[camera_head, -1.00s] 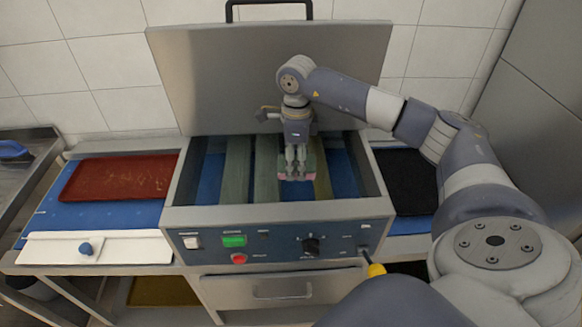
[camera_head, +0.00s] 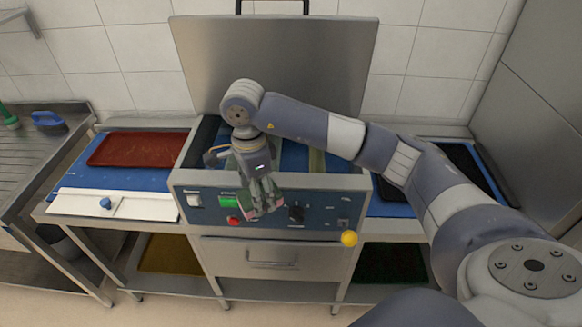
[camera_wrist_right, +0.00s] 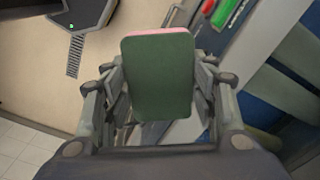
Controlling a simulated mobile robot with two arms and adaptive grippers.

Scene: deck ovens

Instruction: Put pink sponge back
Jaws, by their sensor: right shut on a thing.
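The pink sponge (camera_wrist_right: 160,80) shows in the right wrist view as a dark green pad with a thin pink edge at its top. It sits between the fingers of my right gripper (camera_head: 264,208), which is shut on it. In the head view this gripper hangs fingers-down in front of the machine's control panel (camera_head: 322,203), and the sponge is mostly hidden there. My left gripper is not in view.
The steel machine has its lid (camera_head: 275,65) raised. A red tray (camera_head: 140,149) lies on the blue counter at left. Further left is a steel sink counter (camera_head: 30,160) with a blue item (camera_head: 48,122). A dark mat (camera_head: 470,160) lies at right.

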